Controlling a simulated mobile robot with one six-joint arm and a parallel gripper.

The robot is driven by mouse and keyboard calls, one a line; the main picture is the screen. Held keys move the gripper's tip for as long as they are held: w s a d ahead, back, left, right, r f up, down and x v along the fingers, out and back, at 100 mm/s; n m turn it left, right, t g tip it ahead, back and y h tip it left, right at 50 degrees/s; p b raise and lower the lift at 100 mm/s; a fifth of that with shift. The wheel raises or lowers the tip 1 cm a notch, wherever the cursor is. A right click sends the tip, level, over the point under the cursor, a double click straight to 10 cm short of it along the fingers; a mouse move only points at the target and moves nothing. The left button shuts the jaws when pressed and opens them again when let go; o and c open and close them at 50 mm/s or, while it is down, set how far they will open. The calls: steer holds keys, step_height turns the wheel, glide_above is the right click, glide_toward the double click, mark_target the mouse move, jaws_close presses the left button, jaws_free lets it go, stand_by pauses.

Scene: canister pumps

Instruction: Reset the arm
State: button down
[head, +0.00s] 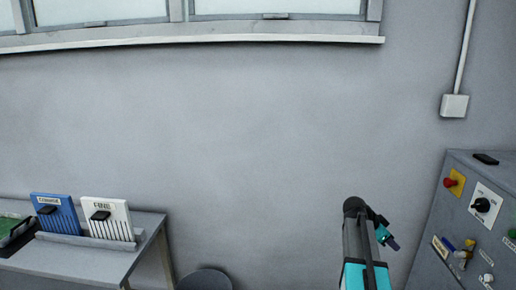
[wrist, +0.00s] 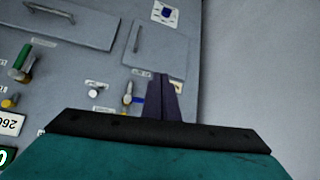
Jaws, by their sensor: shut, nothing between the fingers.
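My arm rises from the bottom of the head view, to the right of centre, and bends over at its top. My gripper (head: 393,245) hangs off that bend, small, pointing down and right, clear of the wall behind it. In the wrist view my gripper's dark fingers (wrist: 163,78) are together with nothing between them. They show in front of a grey panel face, and I see no contact with it.
A grey control cabinet (head: 436,225) with a red button (head: 449,182) and a black knob (head: 482,205) stands at right. A table (head: 90,258) at left holds a blue panel (head: 62,214) and a white panel (head: 108,217). A dark round top (head: 205,280) shows between.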

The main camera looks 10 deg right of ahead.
steer(key=s+a+f+n+g+y, duration=0.1)
steer(key=s+a+f+n+y, duration=0.15)
steer(key=a+f, duration=1.2)
steer(key=s+a+f+n+y, duration=0.1)
steer(key=s+a+f+n, duration=0.3)
steer(key=a+f, duration=1.05)
steer(key=s+a+f+n+g+y, duration=0.1)
steer(key=s+a+f+n, duration=0.5)
steer(key=s, duration=0.6)
steer(key=s+a+f+n+g+y, duration=0.2)
steer(key=s+a+f+n+y, duration=0.2)
steer(key=s+a+f, duration=0.6)
steer(key=s+a+n, duration=0.2)
steer(key=a, duration=0.1)
steer(key=shift+a+f, duration=0.2)
steer(key=shift+a, duration=0.1)
steer(key=shift+n+y, duration=0.25)
steer(key=shift+s, duration=0.15)
